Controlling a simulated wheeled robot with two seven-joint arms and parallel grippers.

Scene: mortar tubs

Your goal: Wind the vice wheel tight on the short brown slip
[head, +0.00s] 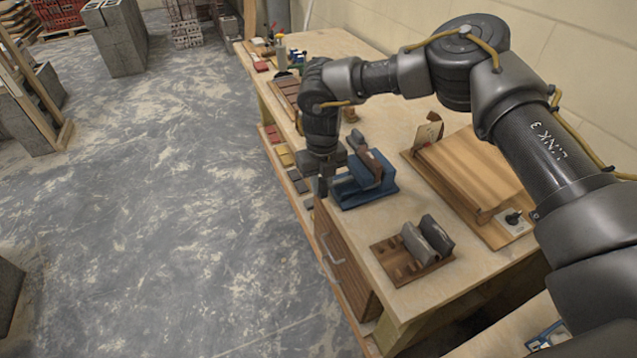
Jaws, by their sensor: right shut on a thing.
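The blue vice (378,189) sits on the workbench near its left edge. A short brown slip (371,164) stands tilted at the vice's jaws, rising above them. My right gripper (322,186) points down at the left end of the vice, just off the bench edge. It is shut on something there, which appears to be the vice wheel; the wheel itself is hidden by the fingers. My left gripper is not in view.
A wooden rack (385,262) holding grey slips (437,235) stands nearer on the bench (478,285). A wooden block (468,170) lies to the right. Several coloured pieces lie on a lower ledge left of the bench. The grey floor (180,200) is open.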

